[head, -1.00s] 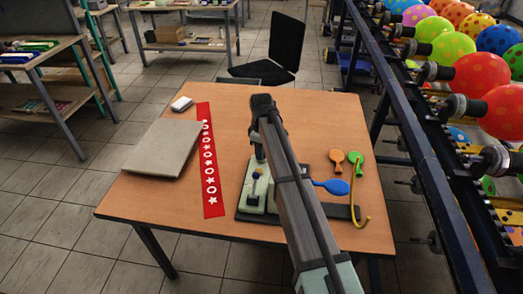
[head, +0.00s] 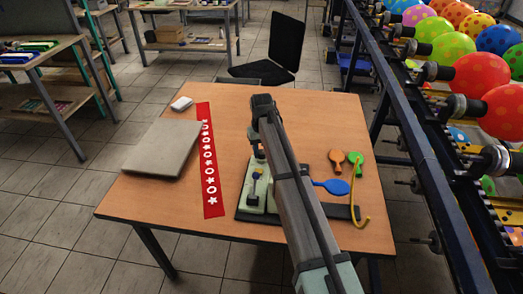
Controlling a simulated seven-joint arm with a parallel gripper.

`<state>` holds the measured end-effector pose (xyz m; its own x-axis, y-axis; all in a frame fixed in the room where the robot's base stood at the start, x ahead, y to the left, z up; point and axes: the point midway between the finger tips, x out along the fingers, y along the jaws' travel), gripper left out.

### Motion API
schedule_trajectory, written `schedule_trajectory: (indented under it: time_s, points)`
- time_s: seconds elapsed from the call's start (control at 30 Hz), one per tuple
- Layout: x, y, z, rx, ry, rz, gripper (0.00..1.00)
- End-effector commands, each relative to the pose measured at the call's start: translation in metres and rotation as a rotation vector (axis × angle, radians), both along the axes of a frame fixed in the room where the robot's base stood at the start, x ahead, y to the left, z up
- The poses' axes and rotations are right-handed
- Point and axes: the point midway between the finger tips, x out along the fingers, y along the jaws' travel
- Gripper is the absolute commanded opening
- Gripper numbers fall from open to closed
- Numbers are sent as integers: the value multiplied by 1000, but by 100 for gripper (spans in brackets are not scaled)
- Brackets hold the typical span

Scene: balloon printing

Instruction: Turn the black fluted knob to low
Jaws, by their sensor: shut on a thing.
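A small pale green machine (head: 254,203) stands on a dark base plate at the front right of the wooden table (head: 150,205). My arm reaches over it from the lower right and covers much of it. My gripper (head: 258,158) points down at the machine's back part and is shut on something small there. The black fluted knob cannot be made out clearly; the fingers and my arm hide that spot, and the grip seems to be on the knob. Its setting cannot be read.
A red strip with white stars (head: 209,175) and a grey slab (head: 162,148) lie left of the machine.

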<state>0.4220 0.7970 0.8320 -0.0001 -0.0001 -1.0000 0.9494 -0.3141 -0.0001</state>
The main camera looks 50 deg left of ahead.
Motion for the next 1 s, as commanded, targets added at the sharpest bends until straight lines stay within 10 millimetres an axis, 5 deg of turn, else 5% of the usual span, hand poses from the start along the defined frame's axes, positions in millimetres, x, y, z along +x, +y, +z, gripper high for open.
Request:
schedule_trajectory:
  time_s: [0.5,1.0]
  points:
    - [0,0,0,1,0,-453,5]
    - [0,0,0,1,0,-651,5]
